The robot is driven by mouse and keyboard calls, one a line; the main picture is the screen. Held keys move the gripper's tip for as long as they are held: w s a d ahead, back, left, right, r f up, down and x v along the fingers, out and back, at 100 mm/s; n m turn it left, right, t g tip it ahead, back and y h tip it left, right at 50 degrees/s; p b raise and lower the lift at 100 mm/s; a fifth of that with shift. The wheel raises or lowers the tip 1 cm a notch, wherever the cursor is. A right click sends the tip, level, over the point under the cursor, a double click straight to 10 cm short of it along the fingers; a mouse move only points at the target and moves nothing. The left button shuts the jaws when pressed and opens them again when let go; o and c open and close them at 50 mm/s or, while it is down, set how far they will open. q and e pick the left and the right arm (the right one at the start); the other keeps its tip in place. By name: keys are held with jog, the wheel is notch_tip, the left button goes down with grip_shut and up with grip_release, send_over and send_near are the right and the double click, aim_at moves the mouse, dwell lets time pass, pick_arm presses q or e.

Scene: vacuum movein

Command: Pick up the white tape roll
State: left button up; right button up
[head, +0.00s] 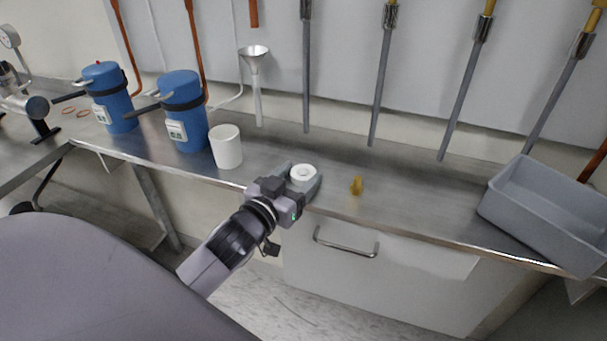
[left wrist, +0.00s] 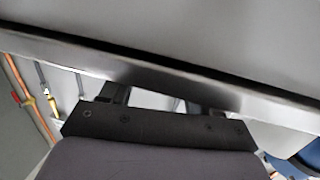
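The white tape roll (head: 303,173) is a small ring near the front edge of the steel counter, in the middle of the head view. My left gripper (head: 301,177) reaches over the counter edge from the front, with its grey fingers open on either side of the roll. I cannot tell whether either finger touches it. In the left wrist view the gripper's dark body fills the bottom, and a pale patch shows between the fingers; I cannot tell if it is the roll. My right gripper is not in view.
A white cup (head: 226,147) and two blue canisters (head: 184,112) stand to the left on the counter (head: 420,205). A grey bin (head: 545,212) is at the far right. Rods and a funnel (head: 254,62) hang behind.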

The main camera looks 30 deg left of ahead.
pick_arm(q)
jog(key=c, duration=0.6)
jog(key=shift+o, duration=0.2)
jog(key=shift+r, duration=0.15)
